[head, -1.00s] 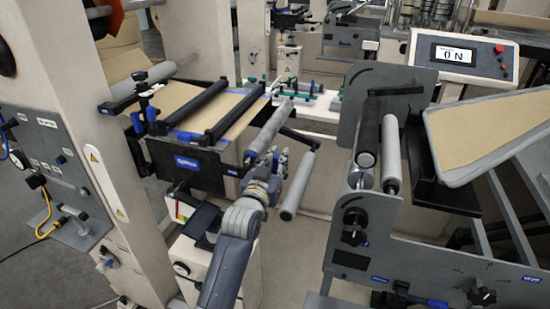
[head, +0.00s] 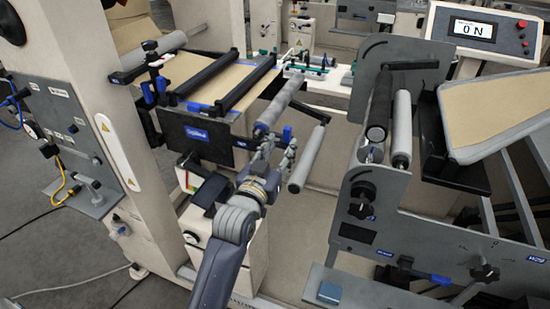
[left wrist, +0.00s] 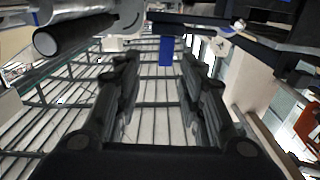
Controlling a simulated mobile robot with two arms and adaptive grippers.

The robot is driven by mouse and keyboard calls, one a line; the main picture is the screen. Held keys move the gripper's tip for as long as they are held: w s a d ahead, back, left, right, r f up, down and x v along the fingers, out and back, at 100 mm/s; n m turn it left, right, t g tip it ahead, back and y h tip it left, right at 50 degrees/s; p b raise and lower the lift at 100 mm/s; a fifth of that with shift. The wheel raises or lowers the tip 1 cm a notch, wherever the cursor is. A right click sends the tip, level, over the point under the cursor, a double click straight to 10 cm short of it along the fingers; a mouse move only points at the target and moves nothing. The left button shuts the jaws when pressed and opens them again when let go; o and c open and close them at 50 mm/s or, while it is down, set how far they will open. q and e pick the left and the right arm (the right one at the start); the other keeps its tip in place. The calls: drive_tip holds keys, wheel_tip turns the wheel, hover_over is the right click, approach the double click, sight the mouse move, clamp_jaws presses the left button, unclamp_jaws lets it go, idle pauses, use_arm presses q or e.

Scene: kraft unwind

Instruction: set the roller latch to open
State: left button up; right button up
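A blue tab (left wrist: 167,50), which looks like the roller latch, hangs below a dark bar in the left wrist view. It lies ahead of my left gripper (left wrist: 160,82), between the lines of its two fingers and apart from them. In the head view a small blue part (head: 287,134) shows just beyond the left gripper (head: 276,152), by the grey roller (head: 277,108). The left gripper's fingers are spread with nothing between them. I cannot tell the latch's setting. My right gripper is not in view.
A hanging grey roller (head: 306,160) is close to the right of the left gripper. The black-fronted web table (head: 210,146) is to its left. A grey side-plate frame (head: 375,190) with rollers stands right. A display (head: 473,29) reads ON. Floor shows between the machines.

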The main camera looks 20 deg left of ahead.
use_arm(q)
drive_tip(key=s, duration=0.4)
idle(0.3)
wheel_tip(320, 180, down, 24)
drive_tip(key=s+d+m+g, duration=0.1)
drive_tip(key=d+g, duration=0.2)
drive_tip(key=g, duration=0.2)
drive_tip(key=s+f+g, duration=0.2)
drive_tip(key=s+f, duration=0.2)
drive_tip(key=f, duration=0.5)
drive_tip(key=s+f+g, duration=0.1)
drive_tip(key=s+f, duration=0.4)
drive_tip(key=f, duration=0.3)
drive_tip(key=s+a+f+g, duration=0.3)
drive_tip(key=s+f+g, duration=0.2)
drive_tip(key=s+f, duration=1.25)
drive_tip(key=s+a+f+g, duration=0.2)
drive_tip(key=s+f, duration=0.1)
drive_tip(key=s, duration=0.7)
drive_tip(key=s+a+f+m+g, duration=0.1)
drive_tip(key=s+a+f+g, duration=0.1)
drive_tip(key=s, duration=0.9)
drive_tip(key=shift+a+f+y, duration=0.3)
drive_tip(key=shift+a+f, duration=0.15)
drive_tip(key=shift+f, duration=0.45)
